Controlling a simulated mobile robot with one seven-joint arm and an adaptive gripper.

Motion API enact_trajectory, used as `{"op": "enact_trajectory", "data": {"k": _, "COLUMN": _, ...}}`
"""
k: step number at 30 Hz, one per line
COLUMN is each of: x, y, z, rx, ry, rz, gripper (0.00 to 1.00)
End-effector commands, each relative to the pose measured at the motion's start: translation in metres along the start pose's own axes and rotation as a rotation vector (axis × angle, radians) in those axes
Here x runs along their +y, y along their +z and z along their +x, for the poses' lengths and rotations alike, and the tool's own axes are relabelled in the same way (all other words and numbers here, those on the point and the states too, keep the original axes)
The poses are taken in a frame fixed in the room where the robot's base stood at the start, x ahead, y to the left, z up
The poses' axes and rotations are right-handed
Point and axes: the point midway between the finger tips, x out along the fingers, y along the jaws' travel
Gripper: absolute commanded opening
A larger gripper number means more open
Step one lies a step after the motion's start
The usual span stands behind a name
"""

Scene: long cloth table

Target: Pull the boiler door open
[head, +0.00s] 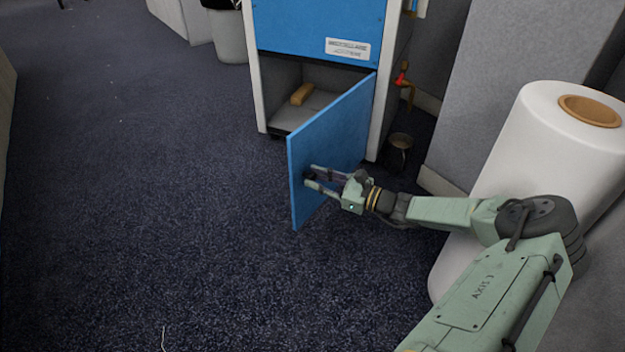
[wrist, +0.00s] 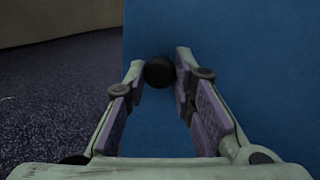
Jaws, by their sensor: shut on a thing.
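The blue boiler door (head: 335,130) stands wide open in the head view, swung out from its right edge on the boiler cabinet (head: 318,28). Its flat blue face fills much of the wrist view (wrist: 255,60). A round black knob (wrist: 159,71) is on the door near its free edge. My gripper (head: 309,179) is at that knob, on the door's outer face. In the wrist view my gripper's fingertips (wrist: 160,66) are on either side of the knob, shut on it. In the head view the knob is mostly hidden by the fingers.
A yellowish block (head: 302,94) lies inside the open compartment. A dark metal pot (head: 399,150) stands on the floor right of the cabinet, below a red-handled valve (head: 402,80). A large white roll (head: 545,140) stands close to my arm. The carpet (head: 150,210) at left is clear.

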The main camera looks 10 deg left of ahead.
Motion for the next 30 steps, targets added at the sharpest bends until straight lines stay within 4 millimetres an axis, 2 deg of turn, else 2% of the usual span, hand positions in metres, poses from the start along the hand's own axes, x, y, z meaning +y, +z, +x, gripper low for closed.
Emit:
{"op": "enact_trajectory", "data": {"k": 5, "x": 0.001, "y": 0.002, "z": 0.002, "rx": -0.006, "ry": 0.003, "rz": 0.001, "gripper": 0.00}}
{"op": "enact_trajectory", "data": {"k": 6, "x": 0.001, "y": 0.002, "z": 0.002, "rx": -0.006, "ry": 0.003, "rz": 0.001, "gripper": 0.25}}
{"op": "enact_trajectory", "data": {"k": 15, "x": 0.001, "y": 0.001, "z": 0.001, "rx": -0.003, "ry": 0.001, "rz": 0.000, "gripper": 0.44}}
{"op": "enact_trajectory", "data": {"k": 25, "x": -0.001, "y": 0.003, "z": 0.001, "rx": -0.002, "ry": 0.000, "rz": -0.001, "gripper": 0.44}}
{"op": "enact_trajectory", "data": {"k": 30, "x": -0.004, "y": 0.025, "z": 0.000, "rx": -0.002, "ry": 0.000, "rz": -0.004, "gripper": 0.44}}
